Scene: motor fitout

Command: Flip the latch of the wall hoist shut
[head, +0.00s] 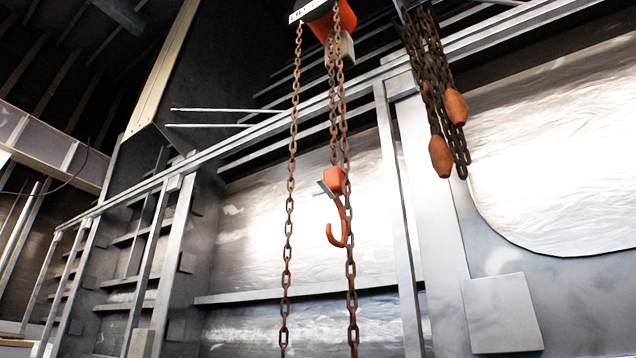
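The wall hoist (345,20) is an orange and dark body at the top of the head view, cut off by the upper edge. Rusty chains (291,180) hang from it. An orange hook (338,232) with an orange block (334,180) above it hangs between the chains. A small grey latch-like piece (325,189) sticks out at the hook's upper left, apart from the hook's tip. The hook's mouth looks open. Neither of my grippers is in view.
A second bundle of rusty chains with orange weights (441,157) hangs at the right. Grey metal railing posts (400,220) and a long sloping rail (250,132) stand behind the hoist. A grey wall panel (502,313) is at lower right.

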